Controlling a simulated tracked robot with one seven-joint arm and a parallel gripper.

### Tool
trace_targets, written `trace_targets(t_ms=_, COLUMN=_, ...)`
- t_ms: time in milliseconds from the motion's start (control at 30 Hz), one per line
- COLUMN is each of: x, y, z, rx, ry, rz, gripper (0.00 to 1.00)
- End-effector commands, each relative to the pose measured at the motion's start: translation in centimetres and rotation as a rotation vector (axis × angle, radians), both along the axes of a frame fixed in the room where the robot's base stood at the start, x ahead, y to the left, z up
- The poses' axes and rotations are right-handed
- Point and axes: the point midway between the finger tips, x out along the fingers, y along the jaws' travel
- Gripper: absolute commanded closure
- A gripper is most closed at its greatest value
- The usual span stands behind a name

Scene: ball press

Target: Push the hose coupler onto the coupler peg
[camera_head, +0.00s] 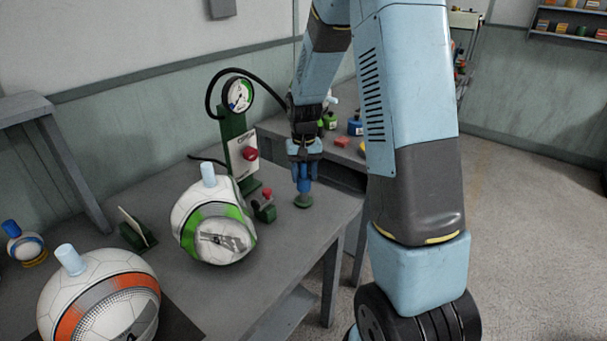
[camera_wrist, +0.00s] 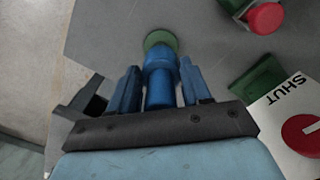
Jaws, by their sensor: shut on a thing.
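My gripper (camera_head: 303,172) is over the front right of the grey bench, pointing down. Its fingers are shut on the blue hose coupler (camera_head: 304,184), which stands roughly upright between them. The wrist view shows the coupler (camera_wrist: 160,58) between the two blue fingers (camera_wrist: 160,84). Directly below the coupler is the round green base of the coupler peg (camera_head: 303,202), also visible in the wrist view (camera_wrist: 158,38). The peg's shaft is hidden, and I cannot tell how far the coupler is down on it. A black hose (camera_head: 262,74) arches from the gauge toward my gripper.
A green stand with a gauge (camera_head: 238,95) and a red knob (camera_head: 250,154) stands left of my gripper. A small green block with a red button (camera_head: 266,195) is nearer. A green-striped ball (camera_head: 214,222) and an orange-striped ball (camera_head: 100,300) are farther left.

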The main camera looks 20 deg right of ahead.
Motion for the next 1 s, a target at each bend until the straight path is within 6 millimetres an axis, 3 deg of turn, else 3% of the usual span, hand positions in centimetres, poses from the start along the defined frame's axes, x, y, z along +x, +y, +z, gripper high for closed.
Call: trace_targets(t_ms=1000, x=-0.01, y=0.09, z=-0.74, rx=0.0, ry=0.001, rz=0.0, gripper=0.88)
